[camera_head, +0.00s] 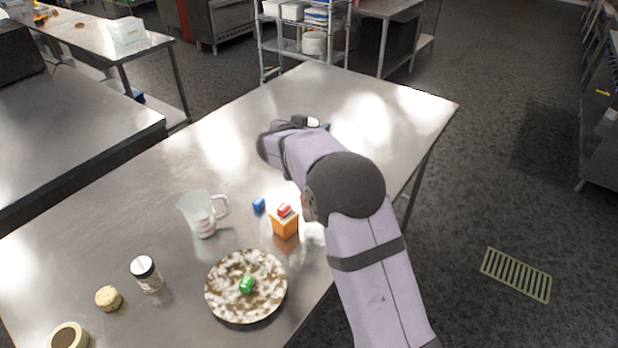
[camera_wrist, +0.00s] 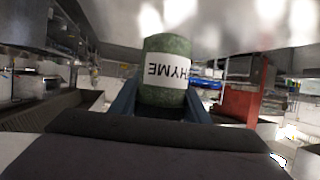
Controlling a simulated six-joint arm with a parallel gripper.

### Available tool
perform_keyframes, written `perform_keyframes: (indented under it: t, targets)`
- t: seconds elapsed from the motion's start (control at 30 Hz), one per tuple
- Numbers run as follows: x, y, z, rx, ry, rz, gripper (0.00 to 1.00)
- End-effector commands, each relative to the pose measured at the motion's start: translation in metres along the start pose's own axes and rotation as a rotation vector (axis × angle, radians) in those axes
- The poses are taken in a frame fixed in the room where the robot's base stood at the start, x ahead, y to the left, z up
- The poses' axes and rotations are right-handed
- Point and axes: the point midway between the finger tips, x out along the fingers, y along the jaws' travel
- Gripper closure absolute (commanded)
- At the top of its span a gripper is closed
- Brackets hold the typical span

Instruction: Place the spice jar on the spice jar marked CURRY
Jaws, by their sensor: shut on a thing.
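My gripper (camera_wrist: 161,108) is shut on a green spice jar (camera_wrist: 170,48) in the wrist view. Its blue fingers are on both sides of the jar. The jar's white label appears upside down and reads THYME, partly cut off. In the head view my arm hides most of the gripper and the held jar, over the far part of the table. Another spice jar (camera_head: 147,274), with a dark and white lid and a pale label, stands at the table's left front, well away from my gripper. Its label is too small to read.
A beige item (camera_head: 108,298) is beside the standing jar.

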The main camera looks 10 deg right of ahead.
Motion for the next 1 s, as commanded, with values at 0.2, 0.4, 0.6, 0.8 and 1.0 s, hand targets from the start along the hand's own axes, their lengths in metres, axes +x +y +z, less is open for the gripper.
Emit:
perform_keyframes:
  t: [0.2,0.4,0.6,0.8,1.0]
  targets:
    - [0.004,0.001,0.007,-0.002,0.0,0.004,0.83]
    - [0.016,0.001,0.035,-0.003,-0.001,0.004,0.83]
    - [0.024,0.001,0.054,-0.001,0.001,0.003,0.83]
    - [0.025,0.001,0.058,0.0,0.002,0.002,0.83]
    - [0.033,0.001,0.077,-0.002,-0.001,0.003,0.83]
